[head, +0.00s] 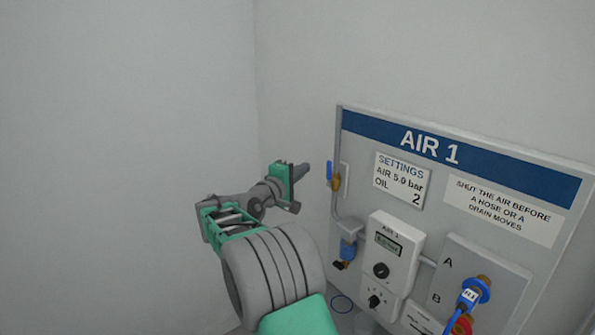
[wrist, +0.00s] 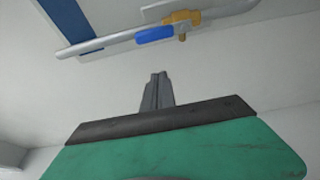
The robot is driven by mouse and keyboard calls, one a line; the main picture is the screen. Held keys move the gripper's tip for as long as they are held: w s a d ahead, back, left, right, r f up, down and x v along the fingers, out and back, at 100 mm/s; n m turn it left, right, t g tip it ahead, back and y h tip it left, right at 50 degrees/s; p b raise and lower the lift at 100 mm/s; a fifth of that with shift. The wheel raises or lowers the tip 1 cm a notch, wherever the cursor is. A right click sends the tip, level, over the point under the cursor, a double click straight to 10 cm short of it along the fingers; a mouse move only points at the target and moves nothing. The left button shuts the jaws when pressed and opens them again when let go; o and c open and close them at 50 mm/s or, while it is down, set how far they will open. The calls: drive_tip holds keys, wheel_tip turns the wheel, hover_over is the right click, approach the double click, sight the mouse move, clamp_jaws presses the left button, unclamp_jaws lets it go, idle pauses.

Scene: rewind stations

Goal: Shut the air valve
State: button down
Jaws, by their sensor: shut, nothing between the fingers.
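The air valve is a brass body (head: 337,183) with a blue lever (head: 329,170) on the grey pipe at the left edge of the AIR 1 panel. In the wrist view the blue lever (wrist: 154,34) lies along the pipe beside the brass body (wrist: 182,18). My gripper (head: 304,168) is shut and empty, just left of the valve and apart from it. In the wrist view its fingers (wrist: 157,90) point toward the lever with a gap between them.
The AIR 1 panel (head: 385,128) carries a settings card (head: 401,181), a warning card (head: 503,211) and a white unit with a display (head: 389,245). A blue fitting (head: 348,248) sits below the valve. Coloured couplings (head: 470,295) are at lower right. Bare wall fills the left.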

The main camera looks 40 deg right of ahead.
sight(329, 174)
drive_tip(key=s+d, duration=0.1)
drive_tip(key=d+p, duration=0.1)
drive_tip(key=s+d+p, duration=0.1)
drive_tip(key=d, duration=0.1)
drive_tip(key=shift+s, duration=0.3)
